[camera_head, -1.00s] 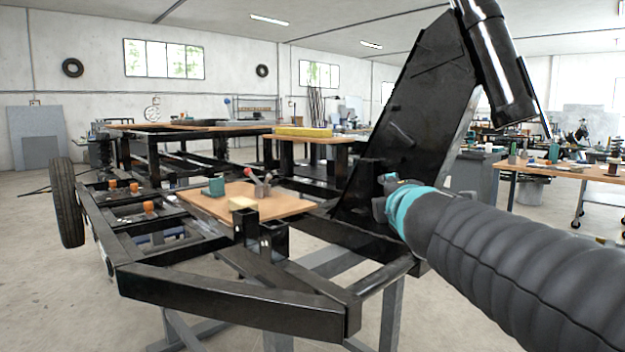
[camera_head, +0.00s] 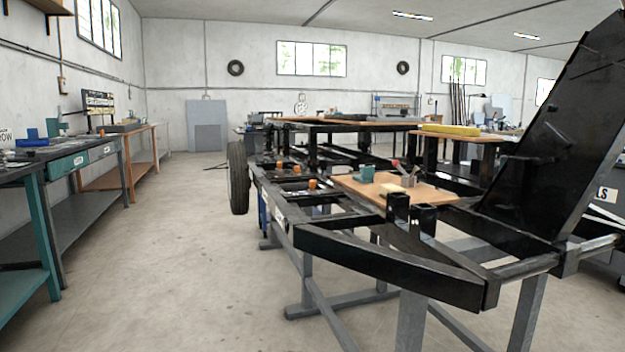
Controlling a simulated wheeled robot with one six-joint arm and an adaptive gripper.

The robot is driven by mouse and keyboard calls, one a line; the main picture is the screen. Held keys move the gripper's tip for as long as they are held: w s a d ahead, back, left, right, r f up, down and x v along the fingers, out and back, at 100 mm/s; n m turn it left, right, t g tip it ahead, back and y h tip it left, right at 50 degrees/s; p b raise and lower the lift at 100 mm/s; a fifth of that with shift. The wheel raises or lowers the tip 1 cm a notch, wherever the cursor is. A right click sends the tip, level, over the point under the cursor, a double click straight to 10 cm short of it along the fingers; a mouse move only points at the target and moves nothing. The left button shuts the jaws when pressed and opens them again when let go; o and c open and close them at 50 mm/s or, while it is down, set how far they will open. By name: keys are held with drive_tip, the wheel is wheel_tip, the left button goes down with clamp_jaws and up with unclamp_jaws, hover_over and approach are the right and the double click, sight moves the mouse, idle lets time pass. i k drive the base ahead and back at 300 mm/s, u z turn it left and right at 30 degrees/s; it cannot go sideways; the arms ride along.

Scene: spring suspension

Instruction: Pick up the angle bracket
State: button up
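I cannot make out an angle bracket for certain. My gripper and arm are out of the picture.
A teal-and-grey workbench (camera_head: 75,165) with small items stands at the left, with a wooden-topped bench (camera_head: 130,170) behind it. A wheel (camera_head: 238,178) sits on the frame's left side. The concrete floor (camera_head: 190,250) between bench and frame is clear.

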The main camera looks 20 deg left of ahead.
sight(366, 174)
drive_tip(key=u, duration=1.95)
drive_tip(key=i, duration=4.8)
drive_tip(key=z, duration=3.55)
